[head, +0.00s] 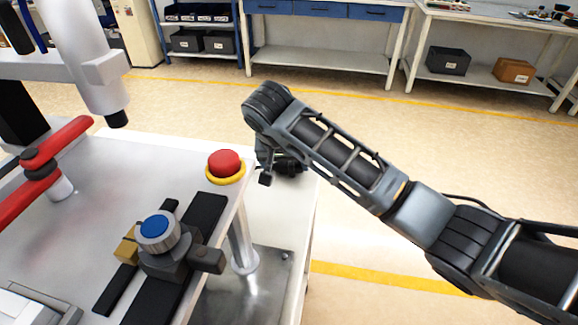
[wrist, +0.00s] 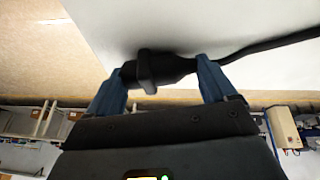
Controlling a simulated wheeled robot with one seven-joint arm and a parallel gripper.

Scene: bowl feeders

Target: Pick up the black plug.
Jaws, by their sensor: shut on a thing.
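The black plug (wrist: 158,70) shows in the wrist view, between the two blue fingers of my gripper (wrist: 158,85). My gripper is shut on it. A black cable (wrist: 265,47) runs from the plug to the right edge of that view. In the head view, my gripper (head: 266,178) hangs low beside the red button, at the end of my arm. The plug is hard to tell from the dark parts there. A white surface lies behind the plug in the wrist view, and I cannot tell whether the plug touches it.
A metal table (head: 90,205) holds a blue-capped clamp (head: 158,230) and a red lever (head: 50,150). Workbenches (head: 320,60) stand at the back. The floor between is clear.

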